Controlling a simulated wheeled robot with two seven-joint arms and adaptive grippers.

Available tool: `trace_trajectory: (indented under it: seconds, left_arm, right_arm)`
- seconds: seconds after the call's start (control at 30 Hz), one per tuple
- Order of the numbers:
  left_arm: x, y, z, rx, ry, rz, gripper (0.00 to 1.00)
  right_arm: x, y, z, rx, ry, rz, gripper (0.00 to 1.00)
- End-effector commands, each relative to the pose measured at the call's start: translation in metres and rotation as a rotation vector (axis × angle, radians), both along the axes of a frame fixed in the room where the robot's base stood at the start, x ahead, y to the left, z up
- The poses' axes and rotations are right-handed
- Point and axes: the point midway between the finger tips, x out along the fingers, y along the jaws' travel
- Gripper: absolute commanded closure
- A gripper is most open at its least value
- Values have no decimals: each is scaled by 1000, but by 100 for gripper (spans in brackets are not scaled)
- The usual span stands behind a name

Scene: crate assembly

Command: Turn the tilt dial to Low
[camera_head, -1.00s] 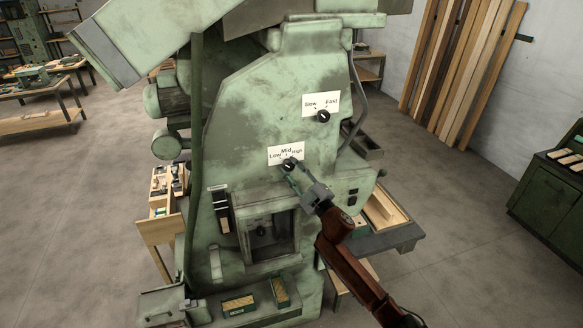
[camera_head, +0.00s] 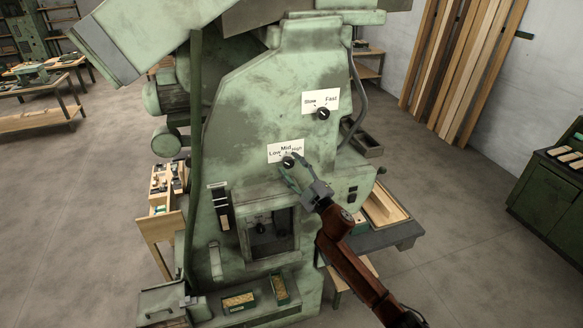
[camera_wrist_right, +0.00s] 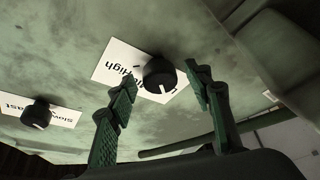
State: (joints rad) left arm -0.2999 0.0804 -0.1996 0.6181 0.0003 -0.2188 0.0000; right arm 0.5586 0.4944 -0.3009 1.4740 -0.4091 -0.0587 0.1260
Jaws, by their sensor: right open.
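The tilt dial (camera_head: 288,162) is a round black knob with a white mark, at the lower edge of a white label (camera_head: 273,156) reading Low, Mid and High. It sits on the front of the green machine. Which word its mark points at is too small to tell. My right gripper (camera_head: 291,174) is at the dial, just below and right of it. In the right wrist view the dial (camera_wrist_right: 160,73) shows between the tips of the two open green fingers (camera_wrist_right: 160,80), with a gap on each side. My left gripper is not in view.
A second black dial (camera_head: 323,114) with a Slow and Fast label is above and right of the tilt dial. A recessed opening (camera_head: 272,236) lies below. A grey side table (camera_head: 385,240) stands right of the machine.

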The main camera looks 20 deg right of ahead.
Motion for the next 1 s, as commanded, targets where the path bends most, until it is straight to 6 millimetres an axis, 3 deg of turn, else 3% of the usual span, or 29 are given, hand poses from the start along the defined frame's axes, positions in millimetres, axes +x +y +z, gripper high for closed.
trace_trajectory:
  seconds: [0.17,0.6,0.8,1.0]
  left_arm:
    - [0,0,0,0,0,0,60]
    - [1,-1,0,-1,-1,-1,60]
    - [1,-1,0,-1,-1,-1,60]
    - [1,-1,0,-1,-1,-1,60]
  right_arm:
    - [-17,-8,-6,0,3,-2,53]
    - [-94,-35,-27,0,3,-2,53]
    - [-108,-39,-30,0,1,0,53]
    - [-109,-40,-30,0,1,-1,53]
